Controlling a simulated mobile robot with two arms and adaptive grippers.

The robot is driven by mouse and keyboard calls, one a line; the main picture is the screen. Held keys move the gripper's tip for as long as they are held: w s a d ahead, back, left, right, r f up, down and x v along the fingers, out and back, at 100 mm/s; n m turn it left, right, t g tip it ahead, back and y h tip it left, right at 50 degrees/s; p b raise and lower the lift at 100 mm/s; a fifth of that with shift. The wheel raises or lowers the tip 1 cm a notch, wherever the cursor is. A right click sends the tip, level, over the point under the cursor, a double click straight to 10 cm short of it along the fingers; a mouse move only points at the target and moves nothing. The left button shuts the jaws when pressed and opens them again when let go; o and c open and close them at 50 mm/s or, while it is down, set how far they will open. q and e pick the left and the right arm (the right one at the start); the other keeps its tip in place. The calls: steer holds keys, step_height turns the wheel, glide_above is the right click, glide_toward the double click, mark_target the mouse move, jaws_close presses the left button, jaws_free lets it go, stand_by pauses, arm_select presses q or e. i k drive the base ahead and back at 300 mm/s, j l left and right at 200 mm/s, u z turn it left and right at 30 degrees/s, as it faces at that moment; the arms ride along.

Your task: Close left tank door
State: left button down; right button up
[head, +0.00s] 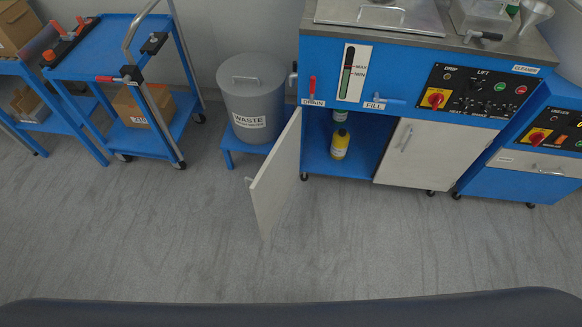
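The left tank door (276,178) is a pale grey-white panel below the blue cleaner tank (400,75). It stands wide open, swung out toward me from the left edge of the cabinet, with a small handle (249,181) on its outer face. Neither of my grippers shows in the head view.
A grey waste bin (255,105) stands on a low blue stand left of the open door. A blue cart (105,60) with boxes is farther left. Another blue machine (525,160) is at the right. The grey floor (150,230) in front is clear.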

mark_target(271, 188)
steer(key=i+j+z, duration=0.1)
steer(key=j+z, duration=0.2)
steer(key=z, duration=0.2)
steer(key=i+j+z, duration=0.1)
steer(key=j+z, duration=0.2)
steer(key=z, duration=0.15)
steer(key=j+z, duration=0.3)
steer(key=z, duration=0.2)
steer(key=j+z, duration=0.1)
steer(key=j, duration=0.35)
steer(key=k+j, duration=0.1)
steer(key=j, duration=0.4)
steer(key=j+z, duration=0.15)
steer(key=j, duration=0.3)
steer(key=k+j, duration=0.15)
steer(key=j, duration=0.3)
steer(key=k+j+z, duration=0.15)
steer(key=j, duration=0.3)
steer(key=i, duration=0.05)
